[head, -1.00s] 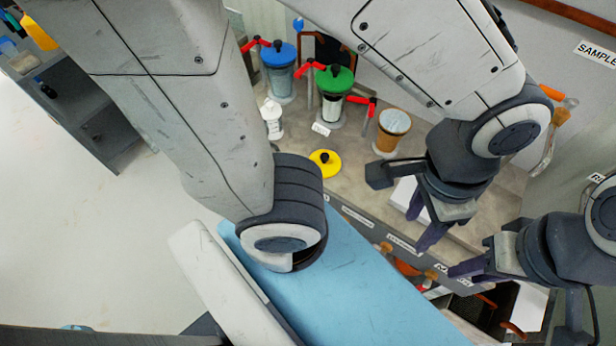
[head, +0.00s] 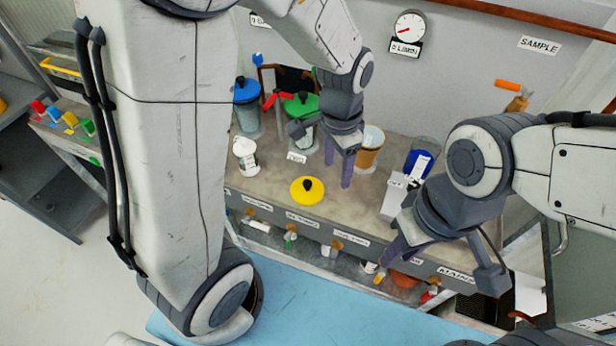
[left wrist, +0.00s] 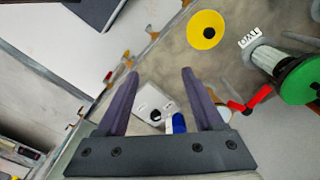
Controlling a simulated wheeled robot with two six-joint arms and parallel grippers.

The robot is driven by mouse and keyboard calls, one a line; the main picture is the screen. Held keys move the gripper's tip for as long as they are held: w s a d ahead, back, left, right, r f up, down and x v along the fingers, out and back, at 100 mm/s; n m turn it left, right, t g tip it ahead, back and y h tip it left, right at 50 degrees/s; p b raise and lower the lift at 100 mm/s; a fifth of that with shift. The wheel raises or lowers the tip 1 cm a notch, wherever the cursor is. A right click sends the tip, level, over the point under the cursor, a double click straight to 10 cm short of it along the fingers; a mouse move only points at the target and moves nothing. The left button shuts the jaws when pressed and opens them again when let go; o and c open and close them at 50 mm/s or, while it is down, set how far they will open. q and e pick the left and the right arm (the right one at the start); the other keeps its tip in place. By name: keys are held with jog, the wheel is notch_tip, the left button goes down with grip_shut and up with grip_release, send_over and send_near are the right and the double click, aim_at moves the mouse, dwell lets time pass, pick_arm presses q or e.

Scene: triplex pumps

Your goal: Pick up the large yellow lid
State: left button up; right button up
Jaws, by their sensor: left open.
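The large yellow lid (head: 300,196), a round disc with a black knob on top, lies flat on the counter near its front edge. It also shows at the top of the left wrist view (left wrist: 203,36), beyond my fingers. My left gripper (head: 339,172) is open and points down over the counter, to the right of the lid and apart from it. In the left wrist view my left gripper (left wrist: 159,72) has nothing between its two purple fingers.
Behind the lid stand a blue-topped cylinder (head: 247,90), a green-topped cylinder (head: 301,104) with red handles, and an orange open-topped cylinder (head: 369,157). A white container (head: 246,157) stands left of the lid. A white box (head: 394,197) and a blue-and-white item (head: 418,164) are at right.

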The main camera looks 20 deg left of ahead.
pick_arm(q)
jog(key=b, duration=0.1)
send_near(307, 183)
jog(key=shift+w+d+m, duration=0.1)
jog(key=shift+w+m, duration=0.15)
jog(key=shift+m, duration=0.15)
notch_tip(307, 183, down, 5)
jog(key=shift+r, duration=0.2)
notch_tip(307, 183, down, 5)
jog(key=shift+r+p, duration=0.2)
jog(key=shift+p, duration=0.55)
jog(key=shift+f, duration=0.6)
grip_shut()
pick_arm(e)
jog(key=shift+f, duration=0.1)
